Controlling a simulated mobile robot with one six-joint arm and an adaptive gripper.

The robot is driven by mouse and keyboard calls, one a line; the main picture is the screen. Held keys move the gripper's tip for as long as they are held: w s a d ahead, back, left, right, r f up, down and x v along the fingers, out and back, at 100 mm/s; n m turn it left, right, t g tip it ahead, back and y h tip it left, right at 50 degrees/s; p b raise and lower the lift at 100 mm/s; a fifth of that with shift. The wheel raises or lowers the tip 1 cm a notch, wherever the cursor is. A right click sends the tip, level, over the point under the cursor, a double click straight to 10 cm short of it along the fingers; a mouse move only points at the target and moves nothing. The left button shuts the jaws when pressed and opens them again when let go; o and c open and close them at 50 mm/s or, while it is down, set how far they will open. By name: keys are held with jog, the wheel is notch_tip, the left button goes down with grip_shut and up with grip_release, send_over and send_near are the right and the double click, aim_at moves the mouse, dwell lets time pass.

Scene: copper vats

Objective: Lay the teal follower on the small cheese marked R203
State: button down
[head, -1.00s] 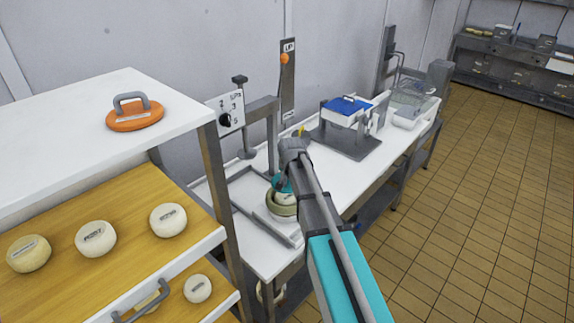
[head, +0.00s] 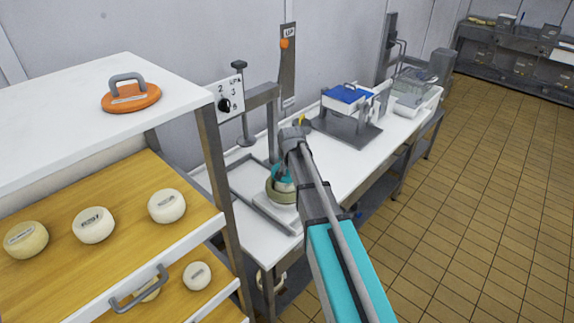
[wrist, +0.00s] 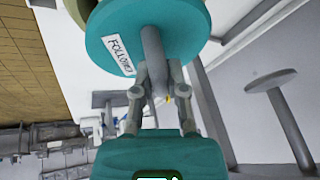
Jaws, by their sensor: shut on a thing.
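The teal follower (wrist: 190,38), a round disc with a post and a white label, fills the top of the wrist view. My gripper (wrist: 153,85) is shut on its post. In the head view the follower (head: 281,173) is partly hidden behind my arm. It is just above a pale cheese (head: 284,187) in an olive ring mould (head: 273,195) on the press tray. I cannot tell whether disc and cheese touch. The mark R203 cannot be read on any cheese.
Several cheeses, one of them here (head: 166,206), lie on wooden shelves at left. An orange disc with a handle (head: 131,97) sits on the white top shelf. The press post (head: 274,130) stands close behind the mould. A blue-topped container (head: 347,95) stands farther along the bench.

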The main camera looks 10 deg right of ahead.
jog(key=shift+f+b, duration=1.2)
jog(key=shift+f, duration=0.25)
jog(key=shift+f+b, duration=0.75)
dwell(0.8)
jog(key=c, duration=0.6)
grip_release()
jog(key=shift+r+p, duration=3.55)
jog(key=s+f+n+g+b, duration=0.2)
jog(key=s+f, duration=0.1)
jog(key=s, duration=1.1)
jog(key=s+f+n+g+b, duration=0.2)
jog(key=s+f+n+g, duration=0.1)
jog(key=s, duration=1.1)
jog(key=shift+s+d, duration=0.3)
jog(key=shift+s, duration=0.05)
